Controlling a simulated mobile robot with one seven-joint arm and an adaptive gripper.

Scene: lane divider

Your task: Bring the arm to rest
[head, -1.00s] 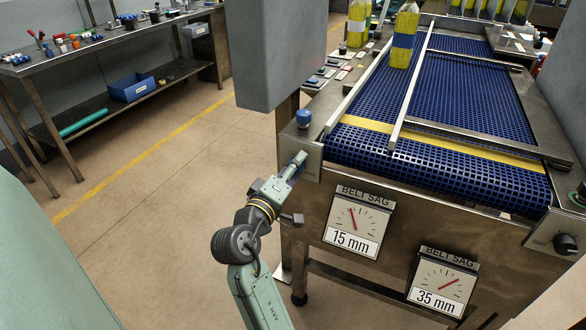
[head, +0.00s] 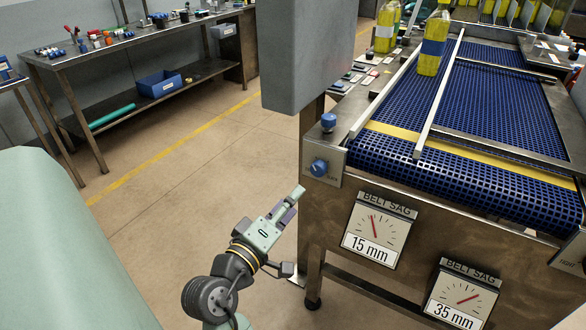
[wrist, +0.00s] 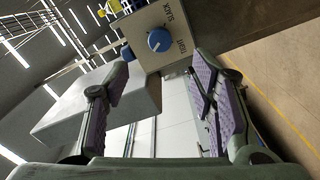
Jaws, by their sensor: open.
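My gripper (head: 290,203) is low in the middle of the head view, in front of the conveyor's near left corner. It is apart from the blue knob (head: 319,168) on the metal corner plate. In the wrist view my gripper (wrist: 160,100) has its two purple-padded fingers wide apart with nothing between them. The same blue knob (wrist: 159,40), with a white pointer mark, shows beyond the fingertips on a plate lettered TIGHT and SLACK.
The conveyor's blue belt (head: 480,180) carries a yellow bottle (head: 433,45). Two belt sag gauges (head: 373,237) (head: 462,298) read 15 mm and 35 mm. A grey panel (head: 305,55) hangs above the corner. Open floor (head: 190,190) lies left, before a workbench (head: 130,45).

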